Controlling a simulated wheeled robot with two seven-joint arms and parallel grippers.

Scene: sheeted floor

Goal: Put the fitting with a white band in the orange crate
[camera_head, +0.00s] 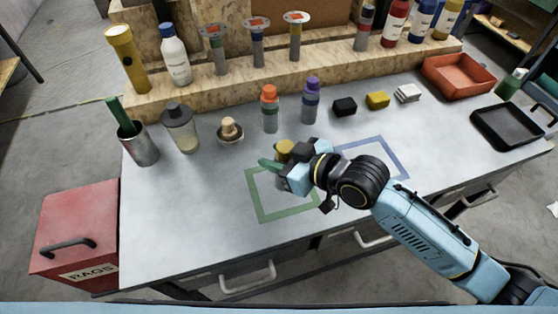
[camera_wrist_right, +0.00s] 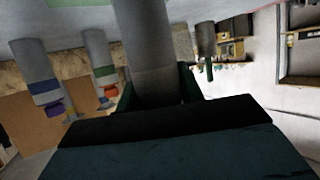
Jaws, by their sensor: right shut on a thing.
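My right gripper (camera_head: 283,170) is above the green-outlined square, shut around a grey cylindrical fitting with a dull yellow top (camera_head: 285,149). In the right wrist view, the gripper (camera_wrist_right: 157,88) is closed around this grey fitting (camera_wrist_right: 145,40); I cannot clearly make out its band. A fitting with an orange cap and green band (camera_head: 270,108) and one with a purple cap and blue band (camera_head: 310,99) stand upright behind it. The orange crate (camera_head: 458,78) is at the back right of the table and looks empty. My left gripper is not in view.
A black tray (camera_head: 507,127) lies right of centre, near the crate. Black (camera_head: 344,106), yellow (camera_head: 377,100) and white (camera_head: 407,93) blocks lie between. A cup (camera_head: 139,148), a shaker (camera_head: 181,128) and a small bowl (camera_head: 230,132) stand left. A wooden ledge (camera_head: 200,90) with bottles runs behind.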

